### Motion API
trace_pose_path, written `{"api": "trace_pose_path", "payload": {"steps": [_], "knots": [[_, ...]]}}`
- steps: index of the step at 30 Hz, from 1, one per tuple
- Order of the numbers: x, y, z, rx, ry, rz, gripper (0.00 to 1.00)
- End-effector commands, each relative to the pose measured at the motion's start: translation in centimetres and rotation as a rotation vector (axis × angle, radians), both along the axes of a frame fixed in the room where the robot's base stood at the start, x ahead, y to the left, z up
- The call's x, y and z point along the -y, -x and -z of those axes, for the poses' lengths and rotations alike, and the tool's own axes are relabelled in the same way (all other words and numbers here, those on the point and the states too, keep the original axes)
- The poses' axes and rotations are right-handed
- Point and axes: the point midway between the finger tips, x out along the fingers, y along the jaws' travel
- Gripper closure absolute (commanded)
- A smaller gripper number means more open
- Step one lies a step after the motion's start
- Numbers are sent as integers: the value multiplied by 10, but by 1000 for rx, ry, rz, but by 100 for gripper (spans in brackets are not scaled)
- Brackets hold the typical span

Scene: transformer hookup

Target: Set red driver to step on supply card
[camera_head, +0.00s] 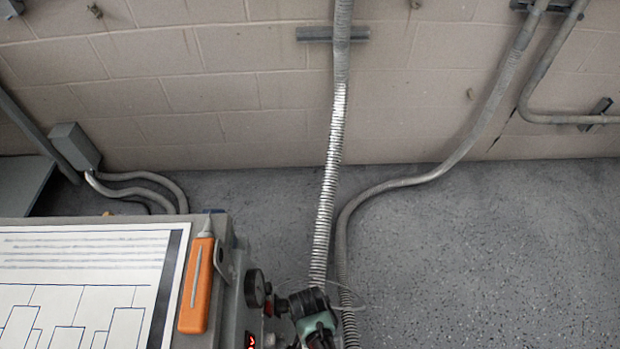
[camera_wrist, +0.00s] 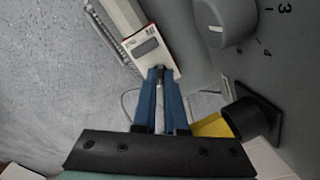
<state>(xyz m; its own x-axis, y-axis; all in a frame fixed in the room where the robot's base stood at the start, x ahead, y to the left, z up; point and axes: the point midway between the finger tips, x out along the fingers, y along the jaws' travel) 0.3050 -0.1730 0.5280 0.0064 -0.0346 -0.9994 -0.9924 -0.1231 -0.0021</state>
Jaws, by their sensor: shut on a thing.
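In the wrist view my gripper (camera_wrist: 160,72) has its two blue fingers drawn together at the tips. The tips are at the end face of a white unit with red edges (camera_wrist: 148,45) and a grey window. They are shut on a small part there, which the fingertips mostly hide. I take this unit to be the red driver, but its label is too small to read. In the head view my gripper (camera_head: 318,325) is at the bottom edge, beside the grey cabinet, and its fingertips are not visible. A printed card with a block diagram (camera_head: 85,262) lies on the cabinet top.
An orange-handled tool (camera_head: 196,288) lies beside the card. In the wrist view a grey numbered knob (camera_wrist: 224,22) and a black fitting (camera_wrist: 252,117) are close right. Flexible conduits (camera_head: 323,215) run behind.

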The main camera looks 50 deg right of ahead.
Motion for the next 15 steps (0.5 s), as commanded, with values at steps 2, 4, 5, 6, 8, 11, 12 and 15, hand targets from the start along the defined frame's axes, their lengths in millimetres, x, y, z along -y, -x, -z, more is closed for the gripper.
{"api": "trace_pose_path", "payload": {"steps": [2,4,5,6,8,11,12,15], "knots": [[1,-1,-1,3,4,18,100],[1,-1,-1,4,5,30,100],[1,-1,-1,4,5,33,100],[1,-1,-1,4,4,37,100],[1,-1,-1,4,5,41,100],[1,-1,0,4,5,44,100],[1,-1,0,4,5,44,100],[1,-1,0,4,5,44,100]]}}
